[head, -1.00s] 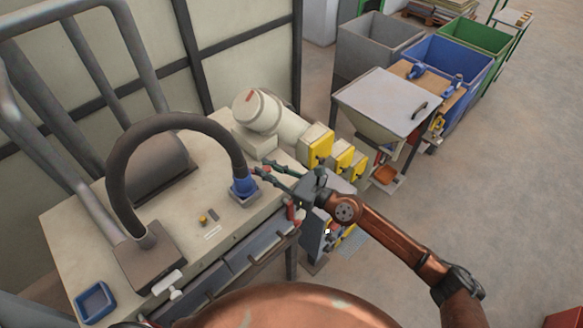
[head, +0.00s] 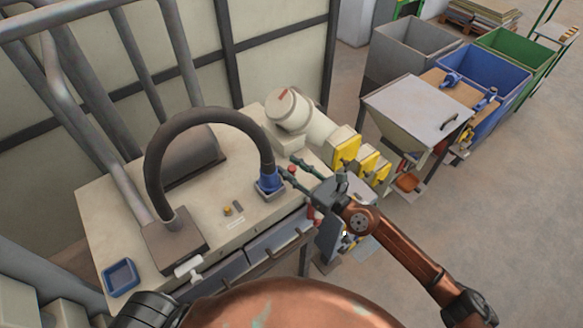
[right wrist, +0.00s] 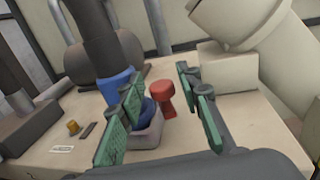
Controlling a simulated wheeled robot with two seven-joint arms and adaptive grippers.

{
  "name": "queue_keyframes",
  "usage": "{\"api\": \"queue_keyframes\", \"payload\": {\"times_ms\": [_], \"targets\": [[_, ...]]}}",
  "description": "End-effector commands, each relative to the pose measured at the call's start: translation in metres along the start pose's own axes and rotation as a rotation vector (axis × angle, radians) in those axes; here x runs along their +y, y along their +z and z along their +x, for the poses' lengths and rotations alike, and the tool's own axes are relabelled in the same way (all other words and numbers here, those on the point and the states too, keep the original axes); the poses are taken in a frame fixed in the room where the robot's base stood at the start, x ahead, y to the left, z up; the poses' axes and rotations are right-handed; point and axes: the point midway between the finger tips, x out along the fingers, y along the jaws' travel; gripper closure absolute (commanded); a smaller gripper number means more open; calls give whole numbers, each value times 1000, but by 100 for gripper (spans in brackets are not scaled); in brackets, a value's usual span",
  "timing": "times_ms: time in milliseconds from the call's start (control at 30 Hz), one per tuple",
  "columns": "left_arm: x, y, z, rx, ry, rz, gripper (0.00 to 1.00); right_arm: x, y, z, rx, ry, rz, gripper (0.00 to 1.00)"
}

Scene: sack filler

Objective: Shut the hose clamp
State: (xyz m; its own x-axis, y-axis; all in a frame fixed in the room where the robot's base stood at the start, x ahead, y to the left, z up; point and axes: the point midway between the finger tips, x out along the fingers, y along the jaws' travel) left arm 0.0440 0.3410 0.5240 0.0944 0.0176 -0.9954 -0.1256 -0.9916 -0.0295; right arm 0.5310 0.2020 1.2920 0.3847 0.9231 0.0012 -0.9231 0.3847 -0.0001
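The dark curved hose (head: 210,112) ends in a blue collar (head: 270,182) seated in a pale block on the bench. In the right wrist view the blue collar (right wrist: 118,85) sits behind the left finger. A red knob-headed piece (right wrist: 163,96) stands beside it, between the fingers as seen from the wrist; it also shows in the head view (head: 292,169). I cannot tell whether it is the clamp's lever. My right gripper (head: 284,174) is open, its green-padded fingers (right wrist: 160,108) apart, with no visible grip on anything. My left gripper is out of view.
The bench (head: 110,215) holds a blue tray (head: 121,277), a small yellow piece (head: 227,211) and a grey pipe box. A hopper (head: 415,108) is farther right.

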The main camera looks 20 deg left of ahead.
Motion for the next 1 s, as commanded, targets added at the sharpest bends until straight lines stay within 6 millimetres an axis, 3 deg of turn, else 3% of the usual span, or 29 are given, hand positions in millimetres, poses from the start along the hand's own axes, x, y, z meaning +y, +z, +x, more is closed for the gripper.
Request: {"api": "queue_keyframes", "payload": {"times_ms": [200,467,800,1000], "targets": [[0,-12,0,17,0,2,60,-1,-1,0,2,-1,0,63],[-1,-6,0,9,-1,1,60,-2,-2,-11,2,-2,0,63],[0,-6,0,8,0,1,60,-1,-2,-79,3,-2,2,63],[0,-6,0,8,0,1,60,-1,-2,-109,2,-2,3,63]]}}
